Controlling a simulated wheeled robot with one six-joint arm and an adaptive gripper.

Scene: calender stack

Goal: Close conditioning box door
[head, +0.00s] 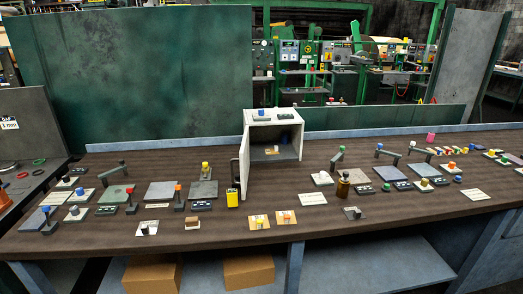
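The conditioning box (277,124) is a white box standing at the back middle of the bench. Its front is open, and a small tan item and a dark blue item show inside. Its door (245,166) is hinged at the left side and stands wide open, swung out toward the front and seen nearly edge-on. A dark shape that looks like the door's handle (235,171) sticks out on the door's left side. My gripper is not in view.
Bare bench (275,195) lies before the opening.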

